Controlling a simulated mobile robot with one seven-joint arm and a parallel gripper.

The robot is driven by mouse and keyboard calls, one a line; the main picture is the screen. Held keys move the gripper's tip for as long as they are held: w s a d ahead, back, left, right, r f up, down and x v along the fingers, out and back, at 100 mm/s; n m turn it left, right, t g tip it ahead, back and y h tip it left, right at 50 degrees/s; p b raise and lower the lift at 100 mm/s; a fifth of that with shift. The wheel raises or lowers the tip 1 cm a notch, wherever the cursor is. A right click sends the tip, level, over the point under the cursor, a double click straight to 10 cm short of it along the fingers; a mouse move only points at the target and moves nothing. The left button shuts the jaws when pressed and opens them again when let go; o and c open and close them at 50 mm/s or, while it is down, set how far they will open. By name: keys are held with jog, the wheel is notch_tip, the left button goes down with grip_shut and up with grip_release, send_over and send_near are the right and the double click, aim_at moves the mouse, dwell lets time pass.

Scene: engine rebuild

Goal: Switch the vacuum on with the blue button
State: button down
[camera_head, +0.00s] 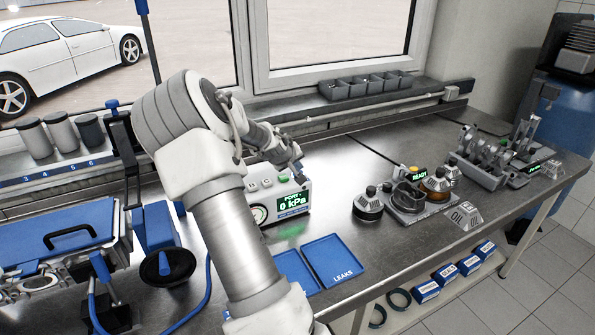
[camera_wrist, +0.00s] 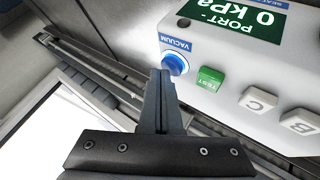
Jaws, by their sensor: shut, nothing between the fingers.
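The vacuum tester (camera_head: 270,212) is a pale box on the bench in the head view; its green display (camera_head: 293,202) reads 0 kPa. In the wrist view, the blue button (camera_wrist: 175,62) has a pale ring and sits under a blue VACUUM label (camera_wrist: 174,43). The green TEST button (camera_wrist: 210,79) is beside it. My gripper (camera_wrist: 160,76) is shut and empty, its tips just beside the blue button's lower left edge in the picture. I cannot tell whether they touch it. In the head view my gripper (camera_head: 299,177) is above the tester's right end, and the blue button is not visible there.
Grey buttons C (camera_wrist: 258,101) and B (camera_wrist: 301,122) follow the TEST button. Blue trays (camera_head: 333,261) lie in front of the tester. A rail (camera_head: 350,115) runs behind.

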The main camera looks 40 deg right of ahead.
jog(key=shift+r+p, duration=1.6)
jog(key=shift+r, duration=1.45)
jog(key=s+a+r+t+y, duration=0.1)
jog(key=s+a+r+y, duration=0.2)
jog(key=a, duration=0.6)
jog(key=s+a+r+y, duration=0.2)
jog(key=s+a+r, duration=0.15)
jog(key=a, duration=0.65)
jog(key=s+a+r+t+y, duration=0.15)
jog(key=a+r, duration=0.25)
jog(key=a, duration=0.5)
jog(key=s+a+r+n+y, duration=0.2)
jog(key=s+a+n, duration=0.2)
jog(key=s+a, duration=1)
jog(key=s, duration=0.3)
jog(key=shift+s+g, duration=0.35)
jog(key=shift+s, duration=0.05)
